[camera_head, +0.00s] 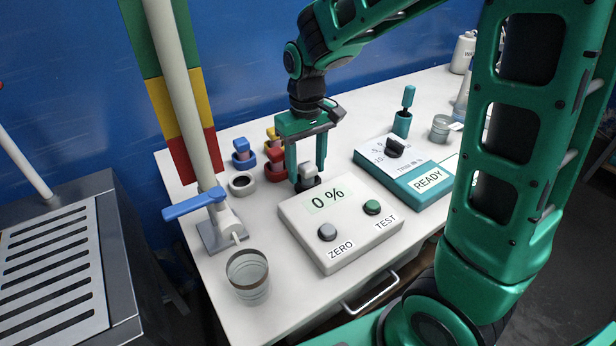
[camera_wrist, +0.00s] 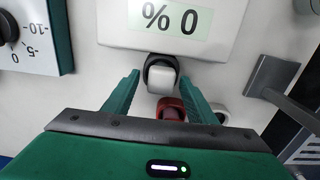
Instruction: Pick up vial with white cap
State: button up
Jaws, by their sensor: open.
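The vial with the white cap (camera_head: 309,170) stands upright in a dark ring-shaped holder behind the 0 % meter. In the wrist view its white cap (camera_wrist: 162,80) shows at the centre, with the dark holder around it. My gripper (camera_head: 308,176) points down over this spot. In the wrist view my gripper (camera_wrist: 161,76) is open, with one finger to each side of the white cap and a visible gap on both sides. The lower part of the vial is hidden by the meter and the holder.
Close by stand a red-capped vial (camera_head: 276,160), a blue one (camera_head: 241,152), a yellow one (camera_head: 271,137) and an empty white ring (camera_head: 242,184). The meter (camera_head: 340,228) is directly in front. A glass beaker (camera_head: 249,277) and burette stand (camera_head: 213,236) are left.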

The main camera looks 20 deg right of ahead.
jog(key=c, duration=1.2)
jog(key=shift+o, duration=0.2)
jog(key=shift+r, duration=0.1)
